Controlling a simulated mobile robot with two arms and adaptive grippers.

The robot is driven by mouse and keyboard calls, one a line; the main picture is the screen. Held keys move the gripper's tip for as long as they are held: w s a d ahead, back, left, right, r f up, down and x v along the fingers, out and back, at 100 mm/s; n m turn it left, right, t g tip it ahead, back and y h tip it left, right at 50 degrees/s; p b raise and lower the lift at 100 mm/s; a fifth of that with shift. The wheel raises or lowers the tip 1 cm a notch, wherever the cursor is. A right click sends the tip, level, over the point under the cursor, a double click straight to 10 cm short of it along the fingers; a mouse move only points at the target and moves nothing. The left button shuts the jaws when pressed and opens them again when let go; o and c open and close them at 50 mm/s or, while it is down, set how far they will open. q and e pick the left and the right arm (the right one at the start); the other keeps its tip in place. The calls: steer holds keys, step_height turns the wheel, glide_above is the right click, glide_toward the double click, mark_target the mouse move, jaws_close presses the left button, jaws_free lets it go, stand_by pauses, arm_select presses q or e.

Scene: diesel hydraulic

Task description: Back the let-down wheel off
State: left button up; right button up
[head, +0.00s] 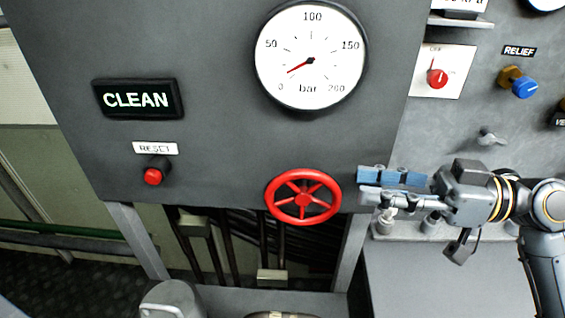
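The red let-down wheel (303,197) is a spoked handwheel at the lower edge of the dark grey panel, under the pressure gauge. My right gripper (362,188) comes in from the right with its fingertips pointing left, just right of the wheel's rim. A small gap shows between the rim and the fingertips. The blue inner pad of one finger is visible, and the fingers look parted with nothing between them. My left gripper is not in view.
The gauge (311,56) needle points low, near 20 bar. A lit CLEAN sign (137,99) and a red reset button (153,176) are on the left. A red selector knob (437,78) and a blue relief knob (525,87) are on the right. Pipes run beneath the panel.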

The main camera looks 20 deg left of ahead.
mark_target(312, 178)
steer(key=a, duration=0.2)
steer(key=a+p, duration=0.1)
steer(key=a, duration=0.1)
steer(key=a+p, duration=0.1)
steer(key=a, duration=0.1)
steer(key=shift+s+r, duration=0.3)
steer(key=a+p, duration=0.2)
steer(key=a, duration=0.2)
steer(key=shift+s+a+f, duration=0.1)
steer(key=shift+s+a, duration=0.05)
steer(key=shift+a, duration=0.05)
steer(key=shift+a+f+p, duration=0.1)
steer(key=shift+a+p, duration=0.2)
steer(key=shift+a, duration=0.35)
steer(key=shift+a+f, duration=0.1)
steer(key=shift+a, duration=0.1)
steer(key=shift+d, duration=0.1)
steer(key=c, duration=0.7)
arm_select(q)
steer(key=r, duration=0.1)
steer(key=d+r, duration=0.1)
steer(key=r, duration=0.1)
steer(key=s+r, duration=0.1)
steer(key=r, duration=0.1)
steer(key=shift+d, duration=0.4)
arm_select(e)
jaws_close()
